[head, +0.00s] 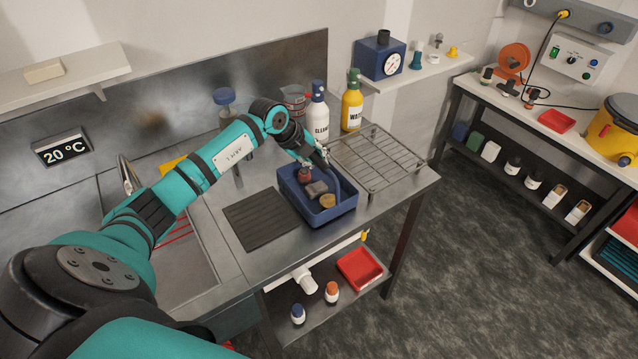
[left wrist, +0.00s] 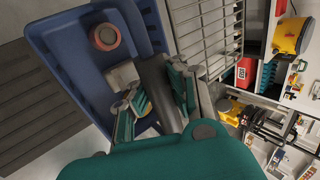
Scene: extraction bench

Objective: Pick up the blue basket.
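The blue basket (head: 330,214) stands upright on the steel bench, between the dark ribbed mat and the wire rack. It holds a few small items, among them a red-topped piece, a grey block and a tan round piece. Its blue handle (head: 334,183) arches over it. My left gripper (head: 324,161) is at the handle, above the basket's far side. In the left wrist view, my left gripper's fingers (left wrist: 158,96) lie close on both sides of the dark handle bar, seemingly shut on it; the basket (left wrist: 68,65) fills the upper left. My right gripper is not seen.
The wire rack (head: 378,160) is close to the basket's right. The dark ribbed mat (head: 260,218) lies to its left, beside the sink. A white cleaner bottle (head: 316,115) and a yellow bottle (head: 352,105) stand behind. The bench's front edge is near the basket.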

